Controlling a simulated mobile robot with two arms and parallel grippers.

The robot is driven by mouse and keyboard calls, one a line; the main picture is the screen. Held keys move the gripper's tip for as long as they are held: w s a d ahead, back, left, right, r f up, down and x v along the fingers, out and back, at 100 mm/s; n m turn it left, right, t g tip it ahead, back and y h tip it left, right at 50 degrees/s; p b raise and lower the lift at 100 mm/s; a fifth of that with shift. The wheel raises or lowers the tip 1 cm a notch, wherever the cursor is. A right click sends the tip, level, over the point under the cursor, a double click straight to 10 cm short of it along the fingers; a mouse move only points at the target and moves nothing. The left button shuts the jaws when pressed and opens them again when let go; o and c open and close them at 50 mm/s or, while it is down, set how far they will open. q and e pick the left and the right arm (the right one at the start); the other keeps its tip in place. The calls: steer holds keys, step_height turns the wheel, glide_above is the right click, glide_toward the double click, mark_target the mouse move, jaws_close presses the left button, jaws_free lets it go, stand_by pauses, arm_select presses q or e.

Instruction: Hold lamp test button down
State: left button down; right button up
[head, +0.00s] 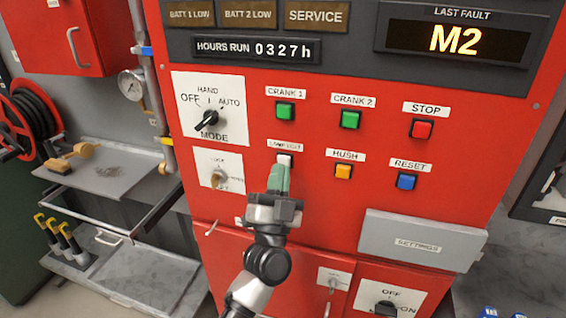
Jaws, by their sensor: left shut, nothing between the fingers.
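The red control panel (319,195) fills the middle of the head view. The fingers cover part of the button. I cannot tell whether they touch it or whether it is pressed in. My right gripper is not in view.
Green crank buttons (285,111), a red stop button (421,129) and a blue reset button (406,181) surround the spot. The mode knob (207,120) is to the left. A grey settings cover (420,240) juts out at lower right. A pipe with a gauge (131,85) stands left.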

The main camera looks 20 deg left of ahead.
arm_select(q)
steer(key=shift+w, duration=0.4)
steer(key=shift+w, duration=0.45)
stand_by(0.6)
stand_by(2.5)
steer(key=shift+s+p, duration=0.5)
steer(key=shift+s, duration=0.4)
steer(key=s+p, duration=0.2)
steer(key=s, duration=0.3)
